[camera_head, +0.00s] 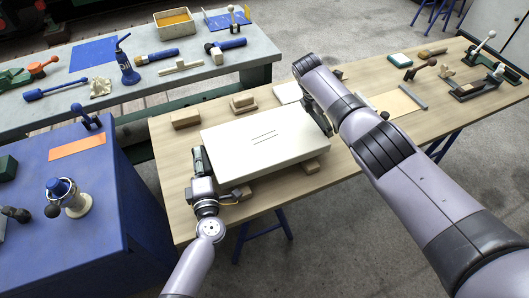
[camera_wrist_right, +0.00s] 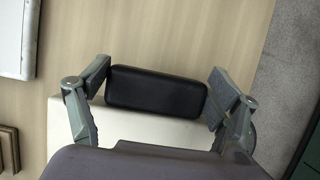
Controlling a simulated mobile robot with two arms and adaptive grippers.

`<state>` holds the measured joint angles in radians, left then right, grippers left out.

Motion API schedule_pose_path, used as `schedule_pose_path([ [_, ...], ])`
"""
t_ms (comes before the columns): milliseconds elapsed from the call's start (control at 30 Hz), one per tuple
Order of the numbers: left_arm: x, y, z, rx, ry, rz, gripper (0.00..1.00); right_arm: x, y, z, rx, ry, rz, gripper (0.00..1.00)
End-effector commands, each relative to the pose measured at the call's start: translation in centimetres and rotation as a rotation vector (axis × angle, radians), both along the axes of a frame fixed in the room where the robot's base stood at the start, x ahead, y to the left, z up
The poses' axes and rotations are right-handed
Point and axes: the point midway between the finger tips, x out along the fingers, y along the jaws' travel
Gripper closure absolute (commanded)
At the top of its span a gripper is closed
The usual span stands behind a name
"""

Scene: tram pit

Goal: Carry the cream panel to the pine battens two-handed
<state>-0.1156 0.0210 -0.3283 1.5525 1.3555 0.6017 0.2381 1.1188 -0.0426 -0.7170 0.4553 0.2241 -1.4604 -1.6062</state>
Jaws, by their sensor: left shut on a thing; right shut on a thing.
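The cream panel (camera_head: 265,145) lies flat over the wooden table, with two short dark marks on its top. My left gripper (camera_head: 199,163) is shut on its left edge. My right gripper (camera_head: 320,118) is shut at its right edge, partly hidden by my arm; it also shows in the right wrist view (camera_wrist_right: 155,92) over the panel's edge (camera_wrist_right: 62,130). Pine battens show at the panel's front, one at the right (camera_head: 312,167) and one at the left (camera_head: 243,191), partly under it. I cannot tell whether the panel touches them.
Wooden blocks (camera_head: 186,119) (camera_head: 243,103) lie behind the panel. A pale panel (camera_head: 288,93) lies at the back. The table's right side holds clamps and tools (camera_head: 478,86). A blue cabinet (camera_head: 75,200) stands left, and a grey bench (camera_head: 120,100) with tools stands behind.

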Motion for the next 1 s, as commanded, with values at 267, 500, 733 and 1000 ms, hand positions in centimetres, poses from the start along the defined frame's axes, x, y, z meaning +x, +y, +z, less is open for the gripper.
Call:
schedule_pose_path([
  [267, 0.2, 0.1, -0.9, -0.005, -0.015, 0.004, 1.0, 0.1, -0.1, -1.3, -0.003, -0.004, 0.001, 0.78],
  [500, 0.2, 0.1, -2.1, -0.004, -0.015, 0.004, 1.0, 0.1, -0.1, -2.5, -0.004, -0.004, 0.001, 0.78],
  [733, 0.0, 0.0, -3.3, -0.003, -0.002, 0.002, 0.68, -0.2, -0.2, -3.5, -0.004, 0.005, -0.001, 0.13],
  [1000, 0.0, -0.1, -3.5, 0.001, 0.002, -0.001, 0.52, -0.1, -0.1, -3.4, -0.002, 0.002, -0.001, 0.0],
])
